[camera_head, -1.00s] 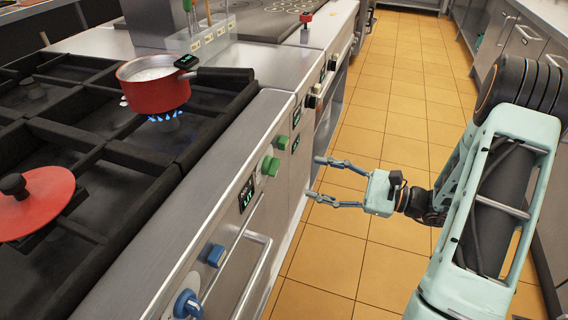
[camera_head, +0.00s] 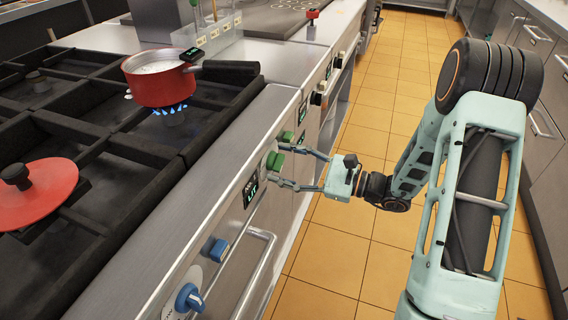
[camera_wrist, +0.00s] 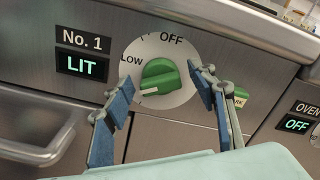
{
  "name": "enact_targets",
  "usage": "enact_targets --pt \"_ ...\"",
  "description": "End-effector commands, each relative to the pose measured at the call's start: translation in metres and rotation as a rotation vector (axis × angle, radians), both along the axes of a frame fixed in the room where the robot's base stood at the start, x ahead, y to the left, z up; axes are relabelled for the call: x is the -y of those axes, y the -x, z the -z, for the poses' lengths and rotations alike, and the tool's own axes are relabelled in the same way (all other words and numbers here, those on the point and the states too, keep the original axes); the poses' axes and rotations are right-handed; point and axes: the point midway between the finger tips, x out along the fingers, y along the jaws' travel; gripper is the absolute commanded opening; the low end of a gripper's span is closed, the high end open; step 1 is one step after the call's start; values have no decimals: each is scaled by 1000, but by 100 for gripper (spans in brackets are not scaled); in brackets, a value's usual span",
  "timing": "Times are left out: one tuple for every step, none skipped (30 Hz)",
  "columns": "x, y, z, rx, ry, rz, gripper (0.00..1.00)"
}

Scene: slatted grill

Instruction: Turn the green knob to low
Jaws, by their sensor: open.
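The green knob (camera_head: 273,160) is on the stove's front panel, and it fills the middle of the wrist view (camera_wrist: 160,78). Its white dial (camera_wrist: 184,92) reads OFF at the top and LOW at the upper left. A pale mark on the knob's lower left lies below the LOW label. The display (camera_wrist: 82,53) beside it reads "No. 1" and "LIT". My gripper (camera_head: 277,165) is open at the panel. In the wrist view its blue fingertips (camera_wrist: 162,79) stand on either side of the knob, with gaps visible between them and it.
A red saucepan (camera_head: 160,84) sits over blue flames. A red lid (camera_head: 38,194) lies on the grate at left. The tiled floor is clear.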

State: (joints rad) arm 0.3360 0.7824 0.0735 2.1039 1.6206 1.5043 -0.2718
Motion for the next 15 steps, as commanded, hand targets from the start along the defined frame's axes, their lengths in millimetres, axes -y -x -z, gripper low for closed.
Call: enact_targets --pt "0 0 0 0 0 0 52" --pt "0 0 0 0 0 0 49" --pt "0 0 0 0 0 0 44" --pt "0 0 0 0 0 0 41" --pt "0 0 0 0 0 0 38" --pt "0 0 0 0 0 0 33" --pt "0 0 0 0 0 0 30" --pt "0 0 0 0 0 0 27" --pt "0 0 0 0 0 0 22" --pt "0 0 0 0 0 0 19" --pt "0 0 0 0 0 0 16" --pt "0 0 0 0 0 0 11" --pt "1 0 0 1 0 0 10" --pt "1 0 0 0 0 0 10" --pt "1 0 0 -1 0 0 10"
